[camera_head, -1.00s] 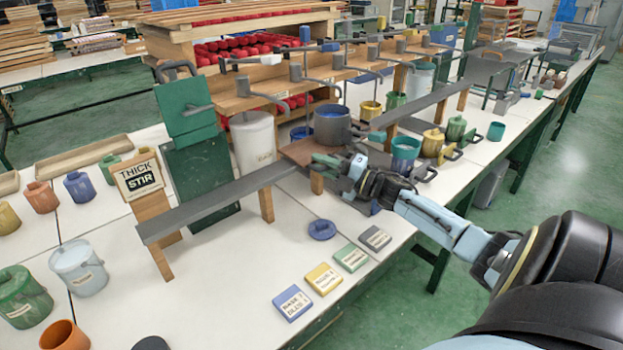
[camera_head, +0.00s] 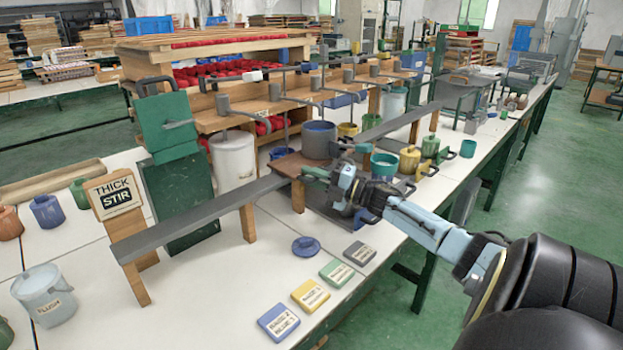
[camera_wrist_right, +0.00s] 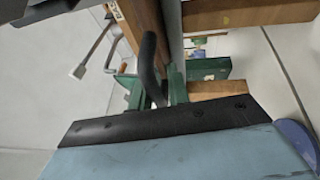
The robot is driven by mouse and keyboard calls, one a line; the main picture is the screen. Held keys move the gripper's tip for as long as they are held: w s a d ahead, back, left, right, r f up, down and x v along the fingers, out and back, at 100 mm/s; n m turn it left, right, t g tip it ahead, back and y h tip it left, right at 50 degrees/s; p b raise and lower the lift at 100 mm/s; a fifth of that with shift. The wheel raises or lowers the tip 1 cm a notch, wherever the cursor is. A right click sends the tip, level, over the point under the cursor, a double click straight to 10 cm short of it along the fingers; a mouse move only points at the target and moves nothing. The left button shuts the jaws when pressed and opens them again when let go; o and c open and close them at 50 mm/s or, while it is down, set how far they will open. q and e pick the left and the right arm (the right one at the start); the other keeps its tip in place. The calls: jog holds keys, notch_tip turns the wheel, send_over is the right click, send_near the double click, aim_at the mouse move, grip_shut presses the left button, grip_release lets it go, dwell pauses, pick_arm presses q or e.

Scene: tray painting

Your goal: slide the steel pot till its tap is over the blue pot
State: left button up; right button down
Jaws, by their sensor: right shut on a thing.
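The steel pot (camera_head: 319,141), grey with blue inside, stands upright at the end of the long grey rail, by a brown board (camera_head: 288,164). My right gripper (camera_head: 318,174) is at its near side. In the right wrist view its green fingers (camera_wrist_right: 154,92) are closed around a dark curved handle (camera_wrist_right: 150,60). The pot's tap cannot be made out. A blue pot (camera_head: 280,153) shows partly behind and left of the steel pot. Another small blue pot (camera_head: 46,211) stands at the far left. My left gripper is not in view.
The grey rail (camera_head: 205,213) on wooden legs runs left. Behind, a white bucket (camera_head: 233,160) stands. A teal pot (camera_head: 384,165) and yellow pot (camera_head: 409,159) stand right. A blue lid (camera_head: 306,246) and several labelled blocks (camera_head: 310,295) lie in front.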

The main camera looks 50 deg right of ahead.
jog(key=c, duration=1.5)
grip_release()
jog(key=shift+a+r, duration=0.15)
jog(key=shift+r, duration=0.15)
